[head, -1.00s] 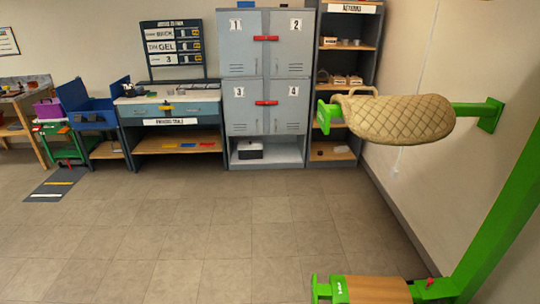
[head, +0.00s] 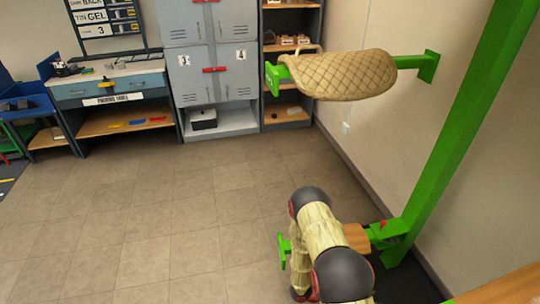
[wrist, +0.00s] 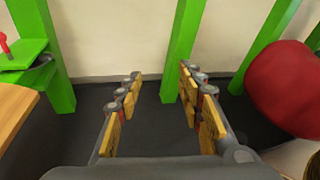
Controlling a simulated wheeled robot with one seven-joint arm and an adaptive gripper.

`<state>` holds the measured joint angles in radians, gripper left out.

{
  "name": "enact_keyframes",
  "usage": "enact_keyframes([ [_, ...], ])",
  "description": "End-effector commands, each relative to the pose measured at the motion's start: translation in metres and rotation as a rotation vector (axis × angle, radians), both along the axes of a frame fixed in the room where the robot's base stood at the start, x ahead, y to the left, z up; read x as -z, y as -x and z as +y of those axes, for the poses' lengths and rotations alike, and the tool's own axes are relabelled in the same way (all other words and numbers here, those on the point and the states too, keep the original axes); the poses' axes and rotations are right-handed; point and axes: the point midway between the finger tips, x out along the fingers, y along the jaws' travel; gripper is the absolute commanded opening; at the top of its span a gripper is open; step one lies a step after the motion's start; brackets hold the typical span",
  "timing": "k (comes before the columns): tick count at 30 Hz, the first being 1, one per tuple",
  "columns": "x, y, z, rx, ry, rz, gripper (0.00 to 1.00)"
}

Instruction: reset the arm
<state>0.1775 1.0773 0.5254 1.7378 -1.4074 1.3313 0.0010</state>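My arm (head: 322,235) shows in the head view at the lower middle, bent low in front of the green stand's lower bracket. My gripper (wrist: 164,88) shows in the wrist view with its two padded fingers wide apart. Nothing is between the fingers; a green post and dark floor lie beyond them. In the head view the gripper itself is hidden or out of frame.
The green post (head: 460,130) stands close on the right. A wooden piece (head: 356,237) sits on the lower bracket beside my arm. A red rounded thing (wrist: 288,88) is right in the wrist view. Floor at left is clear.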

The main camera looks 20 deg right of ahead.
Motion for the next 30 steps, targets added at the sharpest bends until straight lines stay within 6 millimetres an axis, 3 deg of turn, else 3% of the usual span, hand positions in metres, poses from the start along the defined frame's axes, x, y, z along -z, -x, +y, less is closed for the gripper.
enact_keyframes([
  [1,-0.019,-0.001,0.005,0.051,-0.003,-0.038,0.38],
  [9,-0.090,0.005,0.043,0.316,-0.041,-0.233,0.38],
  [30,-0.242,-0.007,0.169,0.828,-0.256,-0.793,0.38],
])
